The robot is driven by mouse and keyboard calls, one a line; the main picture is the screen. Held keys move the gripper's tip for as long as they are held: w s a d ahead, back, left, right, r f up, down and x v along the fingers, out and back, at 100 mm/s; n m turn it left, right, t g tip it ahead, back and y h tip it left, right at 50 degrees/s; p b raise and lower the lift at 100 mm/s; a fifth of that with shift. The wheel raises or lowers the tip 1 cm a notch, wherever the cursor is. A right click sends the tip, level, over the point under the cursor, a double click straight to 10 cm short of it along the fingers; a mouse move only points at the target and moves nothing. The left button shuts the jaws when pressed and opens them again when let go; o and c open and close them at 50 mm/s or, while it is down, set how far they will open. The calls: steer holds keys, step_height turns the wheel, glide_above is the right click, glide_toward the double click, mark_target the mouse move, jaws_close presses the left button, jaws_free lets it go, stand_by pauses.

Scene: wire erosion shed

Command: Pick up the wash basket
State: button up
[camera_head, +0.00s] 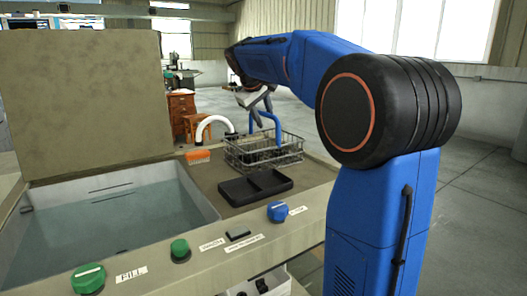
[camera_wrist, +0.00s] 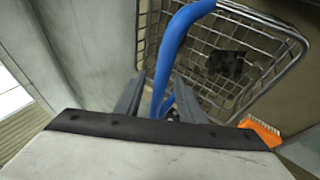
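The wash basket is a wire mesh basket (camera_head: 290,158) on the tank's side ledge, with a blue arched handle (camera_head: 278,128). In the wrist view, the wire basket (camera_wrist: 292,50) and its blue handle (camera_wrist: 168,60) fill the upper part. A dark part (camera_wrist: 226,63) lies inside. My gripper (camera_head: 258,102) is above the basket at the top of the handle. In the wrist view, my gripper (camera_wrist: 160,98) has its two fingers apart, one on each side of the handle, with gaps visible. Whether the handle lies fully between the fingertips in depth is unclear.
A white curved spout (camera_head: 213,119) stands behind. The water-filled tank (camera_head: 110,225) with its raised lid (camera_head: 85,105) is at left. Knobs line the front panel (camera_head: 215,256).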

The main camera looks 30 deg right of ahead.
steer(key=x, duration=0.2)
steer(key=shift+w+d+f, duration=0.2)
steer(key=shift+f, duration=0.1)
jaws_close()
steer(key=shift+r, duration=0.1)
stand_by(1.1)
